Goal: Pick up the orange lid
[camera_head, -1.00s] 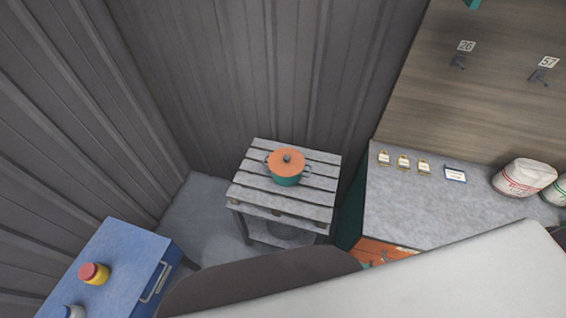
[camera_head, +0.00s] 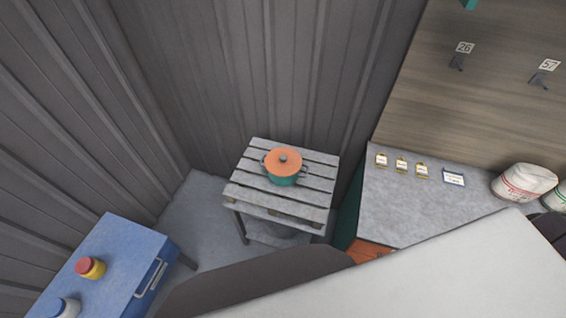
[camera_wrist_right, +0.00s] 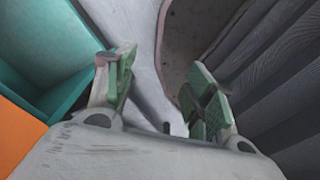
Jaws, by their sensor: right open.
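The orange lid (camera_head: 284,160) with a dark knob sits on a teal pot (camera_head: 282,179) with side handles. The pot stands on a grey slatted wooden stand (camera_head: 250,187) in the corner, in the head view. My right gripper (camera_wrist_right: 155,95) is open and empty in the right wrist view, with green-padded fingers apart. The lid is not in that wrist view. Neither gripper shows in the head view.
A blue cabinet (camera_head: 118,250) with a red-capped yellow jar (camera_head: 91,267) stands at lower left. A grey counter (camera_head: 410,208) with small tags and a white sack (camera_head: 524,183) is at right. Corrugated walls close the corner behind the stand.

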